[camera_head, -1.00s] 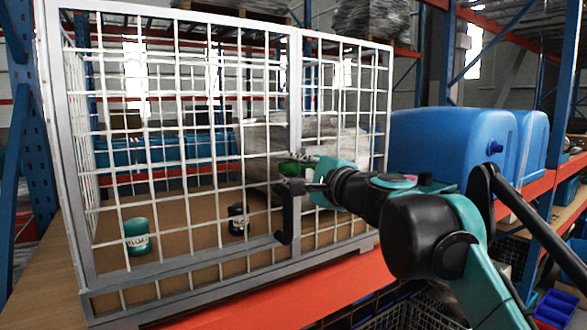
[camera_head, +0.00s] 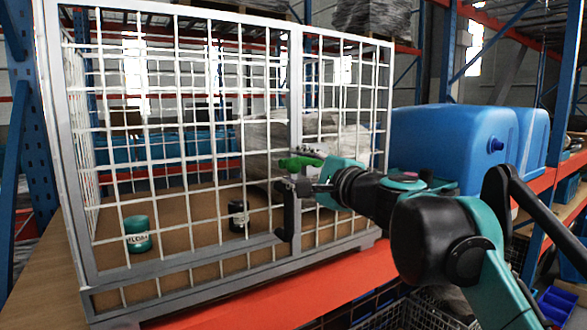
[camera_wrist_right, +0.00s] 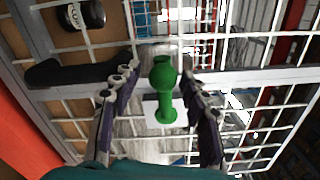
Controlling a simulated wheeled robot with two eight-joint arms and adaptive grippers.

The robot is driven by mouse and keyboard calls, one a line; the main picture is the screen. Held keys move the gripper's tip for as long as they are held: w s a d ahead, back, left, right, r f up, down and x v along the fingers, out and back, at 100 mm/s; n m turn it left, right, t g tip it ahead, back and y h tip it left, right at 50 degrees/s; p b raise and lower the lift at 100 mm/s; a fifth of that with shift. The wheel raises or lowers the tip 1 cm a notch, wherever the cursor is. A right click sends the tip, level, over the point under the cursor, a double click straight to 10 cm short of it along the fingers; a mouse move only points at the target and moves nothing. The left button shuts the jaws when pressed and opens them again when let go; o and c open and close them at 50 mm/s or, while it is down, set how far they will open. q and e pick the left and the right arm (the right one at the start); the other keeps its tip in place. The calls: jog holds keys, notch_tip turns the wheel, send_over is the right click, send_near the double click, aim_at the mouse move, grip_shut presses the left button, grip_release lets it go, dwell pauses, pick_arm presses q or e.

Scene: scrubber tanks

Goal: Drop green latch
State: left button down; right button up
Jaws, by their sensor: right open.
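The green latch (camera_head: 300,163) sits on the middle upright of the white wire cage (camera_head: 297,110). In the right wrist view the latch (camera_wrist_right: 164,90) is a green knob-ended piece on a white plate, between the two fingers. My right gripper (camera_head: 305,180) is at the cage door, right at the latch. In the right wrist view my right gripper (camera_wrist_right: 160,105) is open, with a finger on each side of the latch and visible gaps. The black handle (camera_head: 289,211) hangs just below the latch. My left gripper is not in view.
Inside the cage stand a green canister (camera_head: 138,234) and a dark canister (camera_head: 238,215) on a brown floor. Blue tanks (camera_head: 452,150) stand right of the cage, behind my right arm. The red shelf beam (camera_head: 290,292) runs along the front.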

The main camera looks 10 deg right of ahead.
jog(key=v, duration=0.6)
jog(key=shift+s, duration=0.25)
jog(key=shift+f, duration=0.1)
jog(key=s+a+f+n+g+b, duration=0.1)
jog(key=a+f+n+g+b, duration=0.3)
jog(key=f, duration=0.9)
jog(key=s+a+f+n+b, duration=0.1)
jog(key=s+f+n+b, duration=0.1)
jog(key=f+b, duration=0.75)
jog(key=s+d+f+n+g+h+b, duration=0.2)
jog(key=s+f+b, duration=0.3)
jog(key=f, duration=1.6)
jog(key=s+d+f+n+g+h+b, duration=0.2)
jog(key=s+f+n+b, duration=0.3)
jog(key=f, duration=1.5)
jog(key=s+d+f+n+g+h+b, duration=0.1)
jog(key=s+f+n+b, duration=0.3)
jog(key=f+b, duration=0.7)
notch_tip(320, 180, down, 11)
jog(key=shift+s+d+r+g+h, duration=0.15)
jog(key=shift+s+d+g+h, duration=0.3)
jog(key=shift+h, duration=0.15)
